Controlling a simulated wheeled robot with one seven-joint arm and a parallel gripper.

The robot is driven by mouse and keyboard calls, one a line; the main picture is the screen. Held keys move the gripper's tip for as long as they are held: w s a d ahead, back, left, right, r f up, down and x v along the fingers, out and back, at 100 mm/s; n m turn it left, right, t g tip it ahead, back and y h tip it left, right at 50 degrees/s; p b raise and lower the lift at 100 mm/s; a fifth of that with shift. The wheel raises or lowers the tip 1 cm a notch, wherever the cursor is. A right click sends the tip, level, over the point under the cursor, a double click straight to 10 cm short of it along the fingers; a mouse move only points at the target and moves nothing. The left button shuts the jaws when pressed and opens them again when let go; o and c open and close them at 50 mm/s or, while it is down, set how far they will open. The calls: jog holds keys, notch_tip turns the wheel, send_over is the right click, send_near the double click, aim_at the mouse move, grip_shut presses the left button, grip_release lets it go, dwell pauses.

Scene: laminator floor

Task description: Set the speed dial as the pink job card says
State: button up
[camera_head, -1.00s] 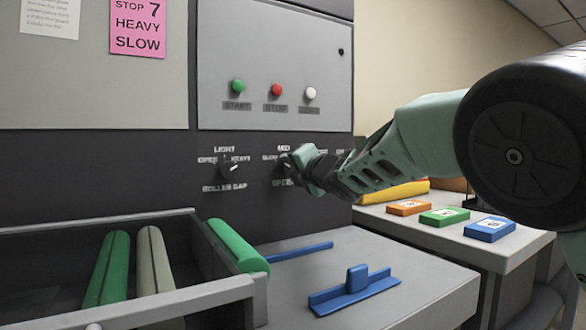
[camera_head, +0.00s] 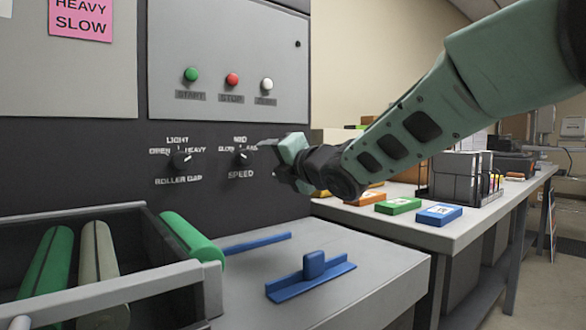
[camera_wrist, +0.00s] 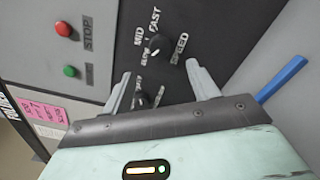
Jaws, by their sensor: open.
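The pink job card (camera_head: 81,18) is at the top left in the head view. Its lines HEAVY and SLOW show; its top is cut off. The speed dial (camera_head: 243,158) is a small dark knob on the dark panel, with MID above and SPEED below; it also shows in the wrist view (camera_wrist: 155,46). Its pointer is too small to read for certain. My gripper (camera_head: 276,161) is open and empty, just right of the speed dial and apart from it. In the wrist view, the dial lies beyond my fingertips (camera_wrist: 158,72).
The roller gap dial (camera_head: 180,160) is left of the speed dial. Green, red and white buttons (camera_head: 232,80) sit above. A roller tray (camera_head: 110,290) and a grey ledge with a blue guide (camera_head: 312,277) jut out below. A side table (camera_head: 470,228) with coloured boxes stands right.

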jog(key=v, duration=0.6)
jog(key=shift+s+d, duration=0.2)
jog(key=shift+s, duration=0.1)
